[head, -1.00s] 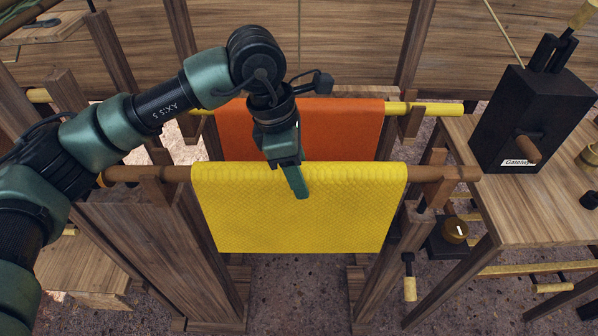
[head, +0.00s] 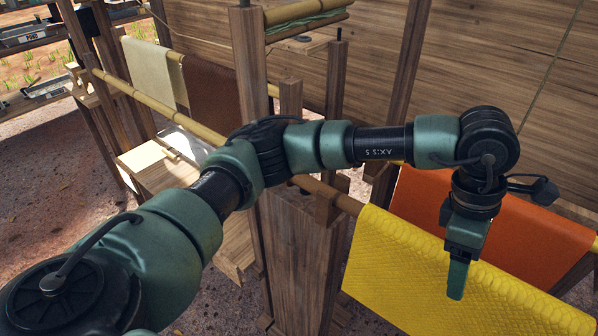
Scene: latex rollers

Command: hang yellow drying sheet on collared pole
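The yellow drying sheet (head: 400,275) has a scale-like texture and hangs draped over a wooden pole (head: 346,203) at the lower right. The pole's left part shows beside the sheet; its right end is outside the view. My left gripper (head: 457,279) points down in front of the yellow sheet, near its upper part. Its fingers are seen edge-on, so I cannot tell whether they are open or shut, or whether they touch the sheet. My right gripper is not in view. No collar can be made out clearly on the visible poles.
An orange sheet (head: 520,225) hangs behind the yellow one. A brown sheet (head: 215,92) and a cream sheet (head: 150,68) hang at the back left. Wooden posts (head: 250,75) stand in the middle. A bamboo pole (head: 150,104) runs across the left. Open ground (head: 60,180) lies at the left.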

